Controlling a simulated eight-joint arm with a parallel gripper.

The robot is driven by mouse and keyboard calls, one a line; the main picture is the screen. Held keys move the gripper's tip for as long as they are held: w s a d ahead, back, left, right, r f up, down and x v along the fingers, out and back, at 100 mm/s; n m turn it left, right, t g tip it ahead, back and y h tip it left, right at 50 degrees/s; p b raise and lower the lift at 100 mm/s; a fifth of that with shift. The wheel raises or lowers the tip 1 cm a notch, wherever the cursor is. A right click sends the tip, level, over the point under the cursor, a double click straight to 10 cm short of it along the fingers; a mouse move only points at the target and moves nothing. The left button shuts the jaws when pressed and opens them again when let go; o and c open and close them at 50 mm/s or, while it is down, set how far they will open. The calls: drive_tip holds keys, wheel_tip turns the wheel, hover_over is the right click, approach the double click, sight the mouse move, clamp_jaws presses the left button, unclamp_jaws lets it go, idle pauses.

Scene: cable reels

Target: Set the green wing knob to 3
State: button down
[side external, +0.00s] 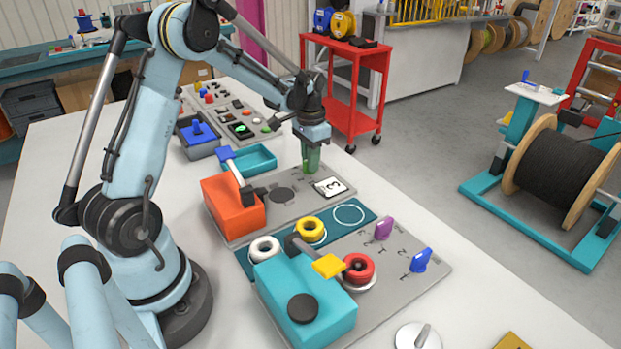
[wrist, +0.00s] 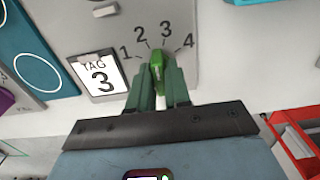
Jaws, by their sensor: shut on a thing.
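The green wing knob (wrist: 157,60) is on a grey panel (wrist: 100,30), below a printed dial with the numbers 1 to 4. My gripper (wrist: 158,88) is shut on the knob, one green finger on each side. The wing's visible end points up toward the space near 2 and 3; I cannot tell exactly which mark it lines up with. A white card (wrist: 100,76) reading "TAG 3" lies left of the dial. In the side external view my gripper (side external: 311,165) reaches down to the panel beside this card (side external: 331,187), and its fingers hide the knob.
An orange box with a lever (side external: 233,207) stands left of my gripper. A teal box with a yellow-ended handle (side external: 305,300), purple (side external: 384,228) and blue (side external: 420,260) wing knobs are on the nearer panel. A teal tray (side external: 248,160) lies behind.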

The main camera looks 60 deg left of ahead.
drive_tip(key=m, duration=0.4)
idle(0.3)
drive_tip(key=c, duration=1.1)
unclamp_jaws()
drive_tip(key=shift+r, duration=3.5)
